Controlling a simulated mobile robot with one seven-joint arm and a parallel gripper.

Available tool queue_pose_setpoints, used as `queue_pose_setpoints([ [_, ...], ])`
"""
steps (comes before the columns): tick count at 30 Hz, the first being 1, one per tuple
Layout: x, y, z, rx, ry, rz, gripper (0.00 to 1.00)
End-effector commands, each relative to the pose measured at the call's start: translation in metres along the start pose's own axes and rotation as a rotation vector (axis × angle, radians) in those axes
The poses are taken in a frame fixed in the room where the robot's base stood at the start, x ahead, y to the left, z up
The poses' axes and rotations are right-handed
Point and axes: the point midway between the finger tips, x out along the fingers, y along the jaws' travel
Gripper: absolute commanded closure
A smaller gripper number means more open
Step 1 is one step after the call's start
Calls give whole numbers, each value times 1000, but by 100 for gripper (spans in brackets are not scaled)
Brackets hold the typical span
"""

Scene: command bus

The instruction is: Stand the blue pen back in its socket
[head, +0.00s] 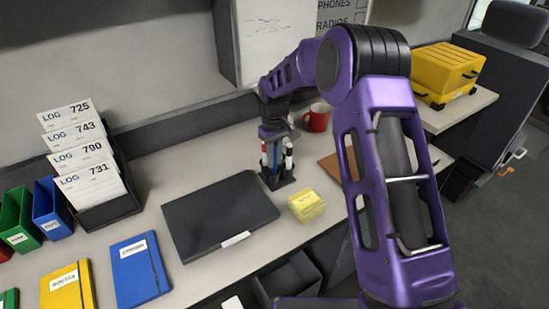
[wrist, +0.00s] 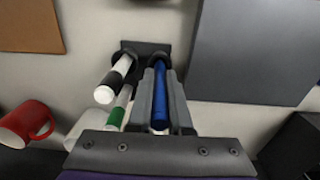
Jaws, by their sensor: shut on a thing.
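My gripper (wrist: 161,80) is shut on the blue pen (wrist: 160,108), which lies between the two grey fingers in the wrist view. The pen's far end meets a dark round socket of the black pen holder (wrist: 148,47); how deep it sits is hidden by the fingers. A white marker with a black band (wrist: 122,72) and a white one with a green band (wrist: 116,116) stand beside it to the left. In the head view the holder (head: 284,183) stands on the desk, with my gripper (head: 271,150) pointing down over it. The blue pen is hard to make out there.
A red mug (head: 317,117) stands behind the holder. A yellow note block (head: 306,205) and a closed dark laptop-like folder (head: 218,213) lie in front. A brown board (head: 336,166) lies to the right. Log cards in a black rack (head: 108,210) stand at left.

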Motion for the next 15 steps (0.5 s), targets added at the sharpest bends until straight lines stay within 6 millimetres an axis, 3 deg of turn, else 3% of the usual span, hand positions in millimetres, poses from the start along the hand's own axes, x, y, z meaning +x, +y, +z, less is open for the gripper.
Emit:
queue_pose_setpoints([
  [15,15,0,0,0,-1,0,100],
])
